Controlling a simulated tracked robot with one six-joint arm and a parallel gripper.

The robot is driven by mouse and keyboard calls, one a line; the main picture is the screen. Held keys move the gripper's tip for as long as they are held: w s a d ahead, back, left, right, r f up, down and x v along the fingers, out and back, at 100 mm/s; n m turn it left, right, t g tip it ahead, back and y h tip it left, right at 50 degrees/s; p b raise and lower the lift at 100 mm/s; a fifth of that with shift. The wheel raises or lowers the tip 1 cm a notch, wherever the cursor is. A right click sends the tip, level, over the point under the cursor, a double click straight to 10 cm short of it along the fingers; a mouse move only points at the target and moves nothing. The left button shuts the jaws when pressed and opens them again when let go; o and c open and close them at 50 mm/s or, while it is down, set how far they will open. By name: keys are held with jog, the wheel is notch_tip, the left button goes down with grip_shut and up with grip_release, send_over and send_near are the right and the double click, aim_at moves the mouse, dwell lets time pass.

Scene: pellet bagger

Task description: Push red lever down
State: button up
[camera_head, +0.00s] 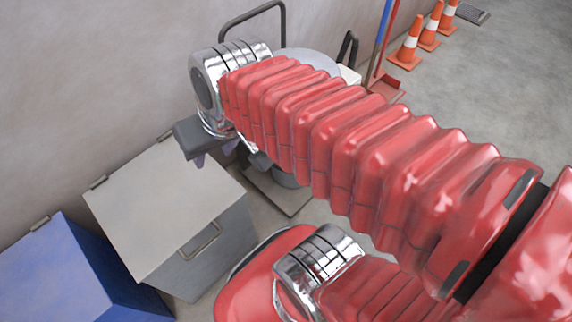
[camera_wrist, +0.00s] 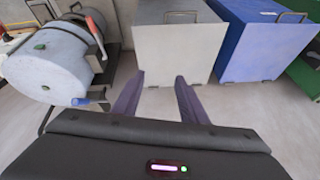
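In the wrist view my gripper (camera_wrist: 156,82) is open and empty, its two dark purple fingers apart in front of a grey bin. A pale grey drum-shaped machine (camera_wrist: 47,68) stands to the left of the fingers. In the head view my arm hides most of the machine (camera_head: 312,60), and no red lever is clear there.
A grey lidded bin (camera_head: 165,200) and a blue bin (camera_head: 50,275) stand along the wall. A green bin (camera_wrist: 306,70) is at the far right of the wrist view. Traffic cones (camera_head: 408,46) and a red dustpan (camera_head: 386,88) stand beyond the machine.

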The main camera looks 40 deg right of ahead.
jog(key=w+d+f+m+y, duration=0.2)
jog(key=w+d+f+m, duration=0.1)
jog(key=d+f+m, duration=0.45)
jog(key=w+d+f+m+y, duration=0.3)
jog(key=w+d+f+m, duration=0.15)
jog(key=f+m, duration=0.55)
jog(key=s+d+f+m+t+h, duration=0.2)
jog(key=s+d+f+m, duration=0.2)
jog(key=d+f+m, duration=0.4)
jog(key=s+d+f+m+t+h, duration=0.1)
jog(key=s+d+f+m, duration=0.3)
jog(key=d+f+m, duration=0.4)
jog(key=shift+s+d+m+t+h, duration=0.4)
jog(key=shift+d+m+t, duration=0.2)
jog(key=shift+m, duration=0.15)
jog(key=shift+w, duration=0.1)
jog(key=shift+x, duration=6.85)
jog(key=shift+c, duration=0.6)
